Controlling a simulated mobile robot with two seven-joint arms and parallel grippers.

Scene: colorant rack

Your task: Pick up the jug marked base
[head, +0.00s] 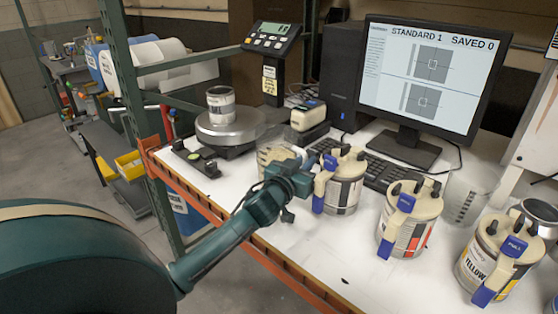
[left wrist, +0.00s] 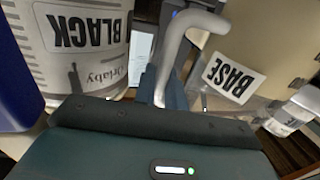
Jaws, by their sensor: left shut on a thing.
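The jug marked base (left wrist: 232,77) shows in the left wrist view at the right, a beige body with a white BASE label, upside down in the picture. Its pale curved handle (left wrist: 187,35) runs down to my left gripper (left wrist: 158,88), which is shut on it. In the head view my left gripper (head: 303,180) is over the table, just left of the black jug. A pale shape (head: 272,156) behind the gripper seems to be part of the base jug; the rest is hidden. My right gripper is not in view.
The black jug (head: 345,190) stands close on the right and also shows in the left wrist view (left wrist: 85,35). Further right are a jug with a red mark (head: 408,225) and a yellow jug (head: 482,268). A scale (head: 232,128) holding a can (head: 221,104), a keyboard (head: 385,172) and a monitor (head: 425,80) are behind.

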